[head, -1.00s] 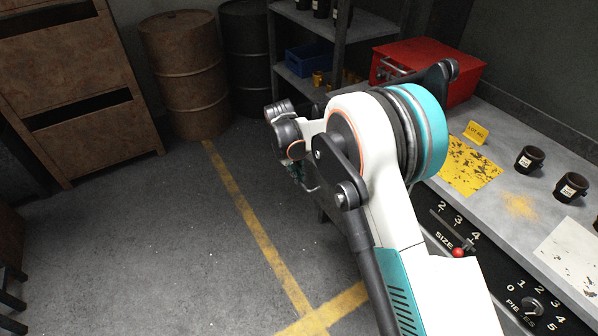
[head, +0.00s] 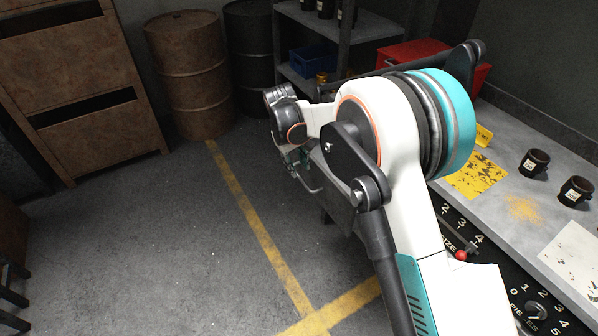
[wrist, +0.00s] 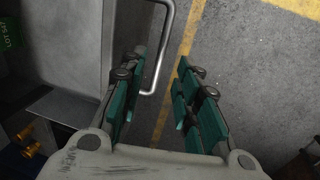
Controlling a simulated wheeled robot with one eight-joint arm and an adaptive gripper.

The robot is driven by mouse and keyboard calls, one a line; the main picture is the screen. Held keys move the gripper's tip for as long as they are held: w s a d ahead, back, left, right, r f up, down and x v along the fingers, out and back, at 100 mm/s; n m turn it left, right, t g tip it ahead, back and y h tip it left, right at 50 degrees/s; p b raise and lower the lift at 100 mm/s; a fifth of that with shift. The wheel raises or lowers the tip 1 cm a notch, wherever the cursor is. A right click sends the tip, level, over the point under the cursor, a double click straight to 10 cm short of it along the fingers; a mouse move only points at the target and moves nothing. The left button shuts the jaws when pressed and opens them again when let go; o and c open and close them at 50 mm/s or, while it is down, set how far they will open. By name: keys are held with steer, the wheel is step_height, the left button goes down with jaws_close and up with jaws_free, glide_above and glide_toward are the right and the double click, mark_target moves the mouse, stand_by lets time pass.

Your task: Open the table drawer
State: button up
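The table drawer's front (wrist: 125,35) is a grey metal panel at upper left of the wrist view. Its bent metal bar handle (wrist: 164,50) stands out from it. In the head view the handle (head: 310,186) shows just below my gripper (head: 293,158), which is small and partly hidden by my arm. In the wrist view my gripper (wrist: 163,62) is open, with its teal-padded fingers apart. The handle bar lies between the fingertips in the picture, nearer the left finger. I see no clear contact, and cannot tell the depth between them.
The worktable (head: 510,185) at right holds dark mugs (head: 534,162), a yellow sheet (head: 476,176) and a red box (head: 398,54), partly behind my arm. The floor (head: 150,240) at left is clear.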

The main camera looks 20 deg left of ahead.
step_height(320, 180, up, 7)
steer(key=s, duration=0.1)
steer(key=shift+a+f, duration=0.2)
steer(key=shift+a, duration=0.2)
